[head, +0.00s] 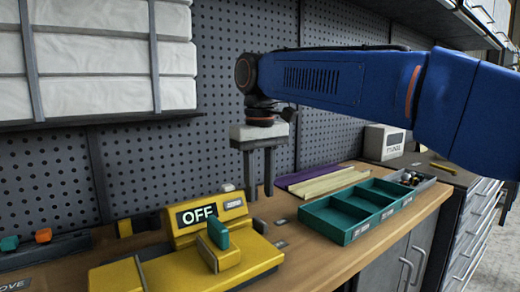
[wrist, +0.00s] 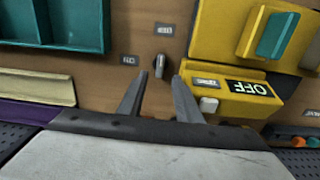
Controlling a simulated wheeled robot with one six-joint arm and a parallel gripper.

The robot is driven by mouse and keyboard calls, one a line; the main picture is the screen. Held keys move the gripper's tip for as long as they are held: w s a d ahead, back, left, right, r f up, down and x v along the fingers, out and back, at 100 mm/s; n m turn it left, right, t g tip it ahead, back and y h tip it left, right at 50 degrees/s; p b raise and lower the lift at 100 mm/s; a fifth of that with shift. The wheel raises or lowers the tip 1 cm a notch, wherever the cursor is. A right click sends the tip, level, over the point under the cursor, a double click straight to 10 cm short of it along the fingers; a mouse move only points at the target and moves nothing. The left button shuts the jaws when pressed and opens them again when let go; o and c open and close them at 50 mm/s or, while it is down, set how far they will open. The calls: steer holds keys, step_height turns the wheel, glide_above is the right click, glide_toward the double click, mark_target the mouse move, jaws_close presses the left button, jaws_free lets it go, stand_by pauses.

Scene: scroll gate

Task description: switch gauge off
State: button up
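A yellow unit (head: 180,272) stands on the bench, with a display (head: 197,214) reading OFF and a teal lever (head: 218,234) on a yellow block. In the wrist view the display (wrist: 247,87) appears upside down, with a small pale button (wrist: 208,104) beside it. A small grey knob or toggle (wrist: 159,66) sits on the bench next to the unit, between two small labels. I cannot tell which part is the gauge. My gripper (head: 260,197) points down above the bench behind the unit. Its fingers (wrist: 159,80) are apart and empty, with the knob showing between the tips.
A teal compartment tray (head: 345,235) lies to the right, with pale strips (head: 330,181) and a purple strip behind it. A grey bin (head: 412,180) of small parts and a white box (head: 384,142) stand farther right. A pegboard wall (head: 230,100) closes the back.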

step_height(320, 180, up, 10)
stand_by(0.4)
steer(key=shift+s+f, duration=0.1)
steer(key=shift+f, duration=0.05)
